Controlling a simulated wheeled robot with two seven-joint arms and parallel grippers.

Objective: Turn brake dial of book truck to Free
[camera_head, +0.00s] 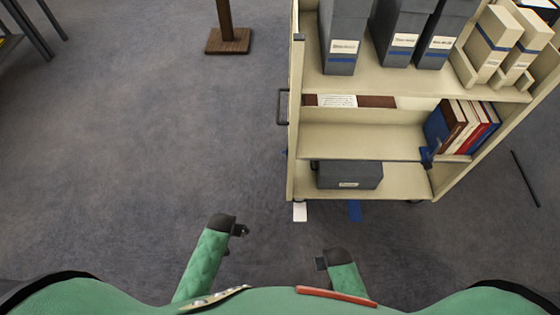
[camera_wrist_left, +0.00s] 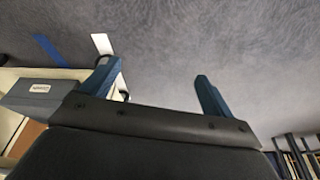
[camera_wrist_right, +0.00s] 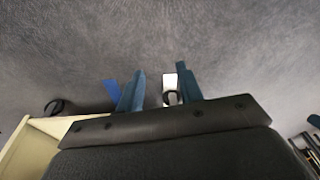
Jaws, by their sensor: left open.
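The cream book truck (camera_head: 365,145) stands at the right in the head view, loaded with boxes and books. I cannot pick out its brake dial or any setting on it. A small blue part (camera_head: 426,157) shows at the front of its middle shelf. My left gripper (camera_head: 240,231) is in front of the truck and left of it, apart from it; its two blue fingers (camera_wrist_left: 157,88) are spread and empty. My right gripper (camera_head: 321,263) is nearer to me, also clear of the truck; its fingers (camera_wrist_right: 160,85) stand apart with nothing between them.
A white strip (camera_head: 300,211) and a blue strip (camera_head: 354,210) lie on the floor at the truck's front. A wooden post base (camera_head: 228,41) stands at the back. The carpet (camera_head: 130,140) left of the truck is clear.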

